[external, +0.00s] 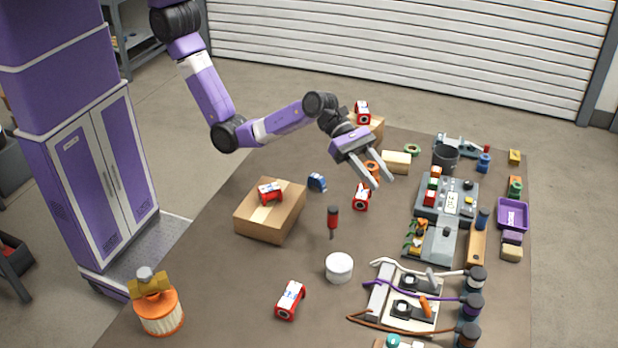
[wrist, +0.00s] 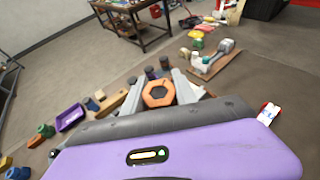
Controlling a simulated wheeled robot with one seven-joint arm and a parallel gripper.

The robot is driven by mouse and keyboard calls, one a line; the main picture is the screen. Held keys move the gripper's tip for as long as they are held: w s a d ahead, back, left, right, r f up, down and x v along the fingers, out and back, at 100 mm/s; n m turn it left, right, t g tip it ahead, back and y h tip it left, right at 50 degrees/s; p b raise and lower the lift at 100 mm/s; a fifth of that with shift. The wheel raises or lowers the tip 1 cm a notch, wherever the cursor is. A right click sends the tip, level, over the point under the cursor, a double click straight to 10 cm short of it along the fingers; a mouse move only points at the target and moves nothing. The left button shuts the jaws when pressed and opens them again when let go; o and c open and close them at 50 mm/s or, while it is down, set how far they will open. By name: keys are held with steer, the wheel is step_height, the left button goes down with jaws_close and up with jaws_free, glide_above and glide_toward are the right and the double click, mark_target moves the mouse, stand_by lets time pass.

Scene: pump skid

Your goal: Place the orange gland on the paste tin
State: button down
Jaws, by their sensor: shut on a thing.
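The orange gland (external: 371,167) is a ring with a hexagonal outline and a round hole. In the wrist view the gland (wrist: 147,97) sits between the two fingers of my gripper (wrist: 158,84), which is shut on it. In the external view my gripper (external: 382,181) is held above the right-centre of the mat, and its fingers partly hide the gland. The paste tin appears to be the white round tin (external: 339,267), standing upright with a bare top, below and left of my gripper in the picture. I cannot make out the tin in the wrist view.
A red-handled tool (external: 333,219) stands near the tin. A cardboard box (external: 270,222) bears a red-and-white item. Another red-and-white item (external: 361,197) lies below my gripper. A grey device panel (external: 447,205) and a cable fixture (external: 403,306) lie right.

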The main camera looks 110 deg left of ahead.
steer(key=s+d+r+m+g+h, duration=0.15)
steer(key=s+d, duration=0.25)
steer(key=d, duration=0.7)
glide_above(344, 267)
steer(key=shift+n+t+y, duration=0.25)
step_height(344, 267, down, 15)
steer(key=shift+d+p, duration=0.15)
steer(key=shift+p, duration=0.2)
steer(key=shift+w+f+b, duration=0.1)
steer(key=shift+f+b, duration=0.2)
steer(key=shift+f, duration=2.2)
steer(key=shift+f, duration=0.1)
steer(key=c, duration=1)
jaws_free()
steer(key=v, duration=1.2)
steer(key=shift+p, duration=0.35)
